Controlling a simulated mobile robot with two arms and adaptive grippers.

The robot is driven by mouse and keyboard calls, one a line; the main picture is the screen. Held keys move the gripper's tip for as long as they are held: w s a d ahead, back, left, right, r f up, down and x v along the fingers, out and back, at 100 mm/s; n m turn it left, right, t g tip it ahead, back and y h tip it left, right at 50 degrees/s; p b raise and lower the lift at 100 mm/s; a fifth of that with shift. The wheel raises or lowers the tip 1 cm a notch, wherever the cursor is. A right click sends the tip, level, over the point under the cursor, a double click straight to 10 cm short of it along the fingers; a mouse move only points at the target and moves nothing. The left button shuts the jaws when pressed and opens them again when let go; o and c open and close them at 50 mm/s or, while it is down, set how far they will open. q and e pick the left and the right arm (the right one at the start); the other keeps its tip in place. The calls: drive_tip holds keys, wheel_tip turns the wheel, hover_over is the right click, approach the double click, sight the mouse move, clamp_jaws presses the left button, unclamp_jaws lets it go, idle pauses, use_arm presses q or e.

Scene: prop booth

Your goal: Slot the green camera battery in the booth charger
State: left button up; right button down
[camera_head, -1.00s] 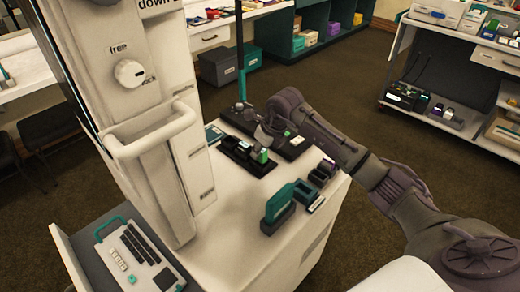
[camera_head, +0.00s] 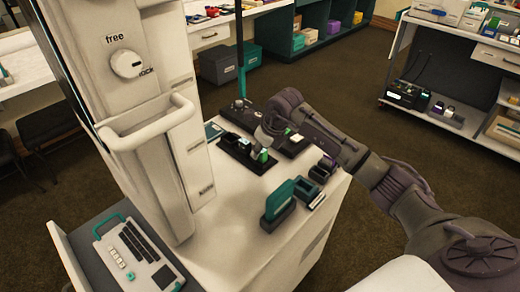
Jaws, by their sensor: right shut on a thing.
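The green battery (camera_head: 263,156) is small in the head view, at the right end of a long black charger (camera_head: 235,148) on the white counter. My right gripper (camera_head: 263,146) comes down from above and is shut on the battery's upper part. The battery stands roughly upright. I cannot tell whether it sits in a slot or just above the charger, because the gripper and the small scale hide its lower edge. My left gripper is not in view.
A teal block on a dark base (camera_head: 279,200) and small dark boxes (camera_head: 323,170) stand near the counter's right edge. A tall white column (camera_head: 160,130) rises at left. A teal-handled keypad device (camera_head: 137,255) lies lower left.

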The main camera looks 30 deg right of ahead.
drive_tip(key=shift+f, duration=0.2)
drive_tip(key=c, duration=0.9)
unclamp_jaws()
drive_tip(key=shift+r, duration=0.1)
drive_tip(key=shift+r+p, duration=2.3)
drive_tip(key=shift+r, duration=1.15)
